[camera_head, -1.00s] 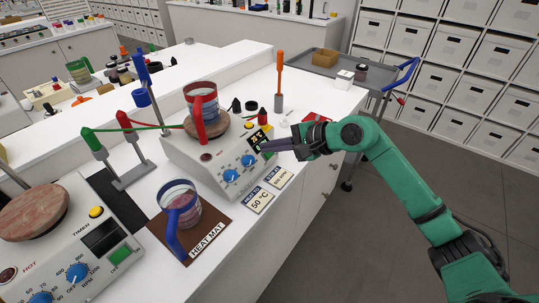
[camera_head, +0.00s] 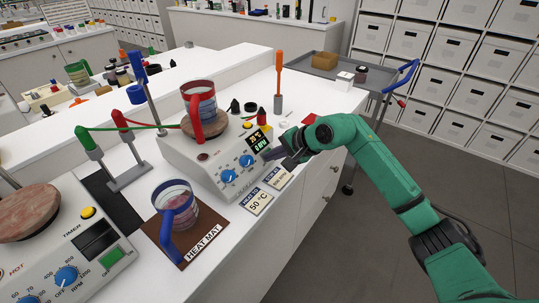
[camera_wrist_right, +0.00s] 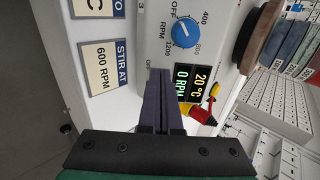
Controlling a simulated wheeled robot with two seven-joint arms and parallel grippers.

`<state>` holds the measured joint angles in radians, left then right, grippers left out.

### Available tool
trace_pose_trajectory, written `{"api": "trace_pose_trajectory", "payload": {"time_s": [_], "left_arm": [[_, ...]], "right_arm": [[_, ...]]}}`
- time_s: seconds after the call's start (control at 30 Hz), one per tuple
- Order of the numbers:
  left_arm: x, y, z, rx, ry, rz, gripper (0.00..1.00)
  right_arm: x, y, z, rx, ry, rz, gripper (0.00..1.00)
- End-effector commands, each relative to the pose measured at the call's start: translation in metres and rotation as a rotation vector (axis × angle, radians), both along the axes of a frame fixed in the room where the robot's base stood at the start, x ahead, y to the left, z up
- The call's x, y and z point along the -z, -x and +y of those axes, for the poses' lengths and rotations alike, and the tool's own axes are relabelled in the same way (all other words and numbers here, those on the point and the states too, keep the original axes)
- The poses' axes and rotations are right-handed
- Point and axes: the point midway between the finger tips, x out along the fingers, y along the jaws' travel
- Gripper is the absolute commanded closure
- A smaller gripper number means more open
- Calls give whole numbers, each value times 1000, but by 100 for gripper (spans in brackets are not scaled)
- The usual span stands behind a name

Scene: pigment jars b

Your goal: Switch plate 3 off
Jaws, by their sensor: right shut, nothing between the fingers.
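Plate 3 (camera_head: 190,150) is a white hotplate with two blue knobs and a lit display (camera_head: 261,140). In the right wrist view its panel (camera_wrist_right: 215,20) carries a "3", a blue knob (camera_wrist_right: 184,33) and a display (camera_wrist_right: 190,83) reading 20 °C and 0 RPM. My right gripper (camera_head: 270,154) is shut and empty at the panel's right end, just below the display. In the wrist view its fingertips (camera_wrist_right: 159,74) overlap the panel's lower edge beside the display. They hide the spot where a switch could sit; I cannot tell whether they touch it. My left gripper is out of view.
A red-handled beaker (camera_head: 204,100) stands on plate 3's round top. A blue-handled beaker (camera_head: 178,205) stands on the heat mat (camera_head: 209,241). Another hotplate (camera_head: 70,255) with a green switch is at left. Cards (camera_head: 257,202) lie in front of plate 3.

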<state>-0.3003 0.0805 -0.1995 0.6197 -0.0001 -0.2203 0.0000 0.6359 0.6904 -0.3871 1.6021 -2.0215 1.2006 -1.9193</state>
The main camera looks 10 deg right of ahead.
Motion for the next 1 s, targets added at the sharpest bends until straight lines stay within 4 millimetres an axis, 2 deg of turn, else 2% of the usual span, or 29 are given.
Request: {"api": "trace_pose_trajectory", "payload": {"time_s": [0.47,0.83,1.0], "left_arm": [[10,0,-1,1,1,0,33],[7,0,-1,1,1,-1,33],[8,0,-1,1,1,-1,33]], "right_arm": [[8,-6,5,0,-2,0,100],[-17,13,-12,1,2,-1,100],[-22,18,-15,0,0,0,100]]}}
